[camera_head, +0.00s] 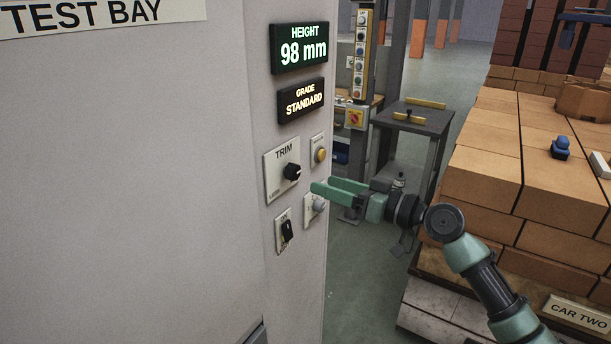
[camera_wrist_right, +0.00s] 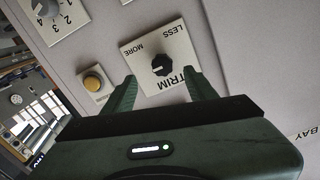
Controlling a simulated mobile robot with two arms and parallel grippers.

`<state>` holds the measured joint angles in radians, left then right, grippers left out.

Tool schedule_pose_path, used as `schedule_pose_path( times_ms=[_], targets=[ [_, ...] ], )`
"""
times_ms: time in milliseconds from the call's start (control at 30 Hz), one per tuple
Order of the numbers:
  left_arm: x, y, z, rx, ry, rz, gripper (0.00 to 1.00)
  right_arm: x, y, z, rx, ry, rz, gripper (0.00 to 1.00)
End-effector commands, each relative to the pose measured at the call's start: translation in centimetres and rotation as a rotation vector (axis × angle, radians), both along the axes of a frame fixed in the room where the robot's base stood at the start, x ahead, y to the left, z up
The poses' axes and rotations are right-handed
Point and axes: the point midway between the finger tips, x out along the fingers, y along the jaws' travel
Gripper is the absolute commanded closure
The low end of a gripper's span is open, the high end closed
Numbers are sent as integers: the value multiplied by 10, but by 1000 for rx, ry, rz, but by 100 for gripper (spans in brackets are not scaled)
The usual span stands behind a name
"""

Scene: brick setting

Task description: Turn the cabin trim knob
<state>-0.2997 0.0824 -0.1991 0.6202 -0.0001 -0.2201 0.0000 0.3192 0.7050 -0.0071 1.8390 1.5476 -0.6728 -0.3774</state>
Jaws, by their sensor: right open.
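The trim knob (camera_head: 292,172) is a black knob on a white plate marked TRIM (camera_head: 275,183), on the side of the grey cabin. It also shows in the right wrist view (camera_wrist_right: 161,65), where the plate reads LESS and MORE. My right gripper (camera_head: 318,188) is open and empty, just to the right of and below the knob in the head view. In the right wrist view its two green fingers (camera_wrist_right: 163,88) are spread, with the knob beyond and between them, apart from both. My left gripper is not in view.
A yellow button (camera_head: 320,155), a numbered grey dial (camera_head: 319,204) and a black switch (camera_head: 287,231) surround the trim plate. Displays above read HEIGHT 98 mm (camera_head: 300,49) and GRADE STANDARD (camera_head: 301,101). Stacked bricks (camera_head: 490,150) stand at right, near my right arm.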

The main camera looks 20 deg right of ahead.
Motion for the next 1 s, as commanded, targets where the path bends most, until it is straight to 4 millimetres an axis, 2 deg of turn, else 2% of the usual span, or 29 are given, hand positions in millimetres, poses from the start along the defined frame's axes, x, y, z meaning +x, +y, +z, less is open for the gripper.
schedule_pose_path(
  times_ms=[33,167,400,600,933,967,1000],
  targets=[
    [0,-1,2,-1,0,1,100,-2,3,8,0,-10,12,43],
    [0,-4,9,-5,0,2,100,6,11,13,5,-14,17,43],
    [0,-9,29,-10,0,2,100,37,36,13,5,-12,16,43],
    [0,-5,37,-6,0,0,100,55,48,11,3,-13,14,43],
    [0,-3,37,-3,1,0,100,58,51,8,2,-11,14,43],
    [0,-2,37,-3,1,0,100,58,51,8,2,-11,14,49],
    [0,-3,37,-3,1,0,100,58,51,8,2,-11,14,60]
  ],
)
